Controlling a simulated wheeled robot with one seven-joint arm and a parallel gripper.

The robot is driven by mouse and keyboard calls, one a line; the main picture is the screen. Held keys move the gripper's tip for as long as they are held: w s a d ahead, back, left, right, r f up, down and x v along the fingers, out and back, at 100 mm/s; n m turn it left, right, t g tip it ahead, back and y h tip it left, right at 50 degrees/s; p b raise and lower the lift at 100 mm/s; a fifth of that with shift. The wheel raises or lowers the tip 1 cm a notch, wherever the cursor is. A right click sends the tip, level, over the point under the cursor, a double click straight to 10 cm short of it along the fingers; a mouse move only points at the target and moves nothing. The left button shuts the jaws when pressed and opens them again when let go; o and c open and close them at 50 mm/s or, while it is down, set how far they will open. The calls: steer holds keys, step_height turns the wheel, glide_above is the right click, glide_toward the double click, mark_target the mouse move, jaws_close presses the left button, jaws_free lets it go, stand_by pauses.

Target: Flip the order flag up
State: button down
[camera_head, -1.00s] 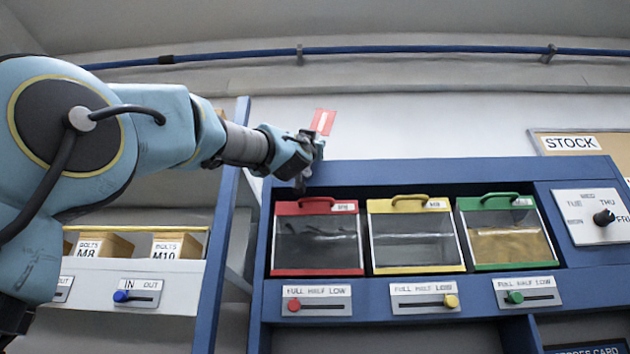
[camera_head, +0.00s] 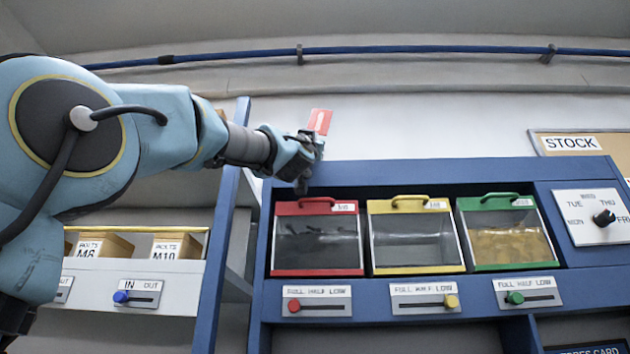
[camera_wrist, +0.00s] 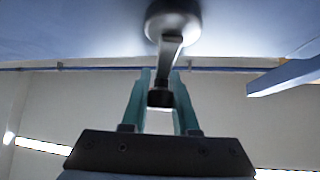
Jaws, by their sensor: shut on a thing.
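The red flag (camera_head: 320,121) with a white mark stands up above the top left corner of the blue cabinet, tilted a little to the right. My gripper (camera_head: 311,149) is just below the flag in the head view, at that corner. The flag itself does not show clearly in the wrist view. The fingers partly hide the lever's tip.
Below my gripper are red (camera_head: 317,270), yellow (camera_head: 418,268) and green (camera_head: 513,265) framed bins with sliders beneath. A day dial (camera_head: 604,217) is at the right. A shelf with bolt boxes (camera_head: 176,247) is at the left. The wall above is clear apart from a blue pipe (camera_head: 400,49).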

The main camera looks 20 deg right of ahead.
steer(key=n+t+y, duration=0.1)
steer(key=a+n+t+y, duration=0.1)
steer(key=n+y, duration=0.2)
steer(key=n, duration=0.1)
steer(key=shift+w+a+r+t+p, duration=0.25)
steer(key=shift+w+t+p, duration=0.1)
steer(key=shift+t+p, duration=0.05)
steer(key=shift+a+f+n+y, duration=0.1)
steer(key=shift+a+n+y, duration=0.05)
steer(key=shift+n+y, duration=0.5)
steer(key=c, duration=0.7)
jaws_free()
steer(key=shift+o, duration=0.2)
steer(key=b+v, duration=0.6)
steer(key=v, duration=0.4)
steer(key=shift+f, duration=0.45)
steer(key=shift+s+a, duration=0.1)
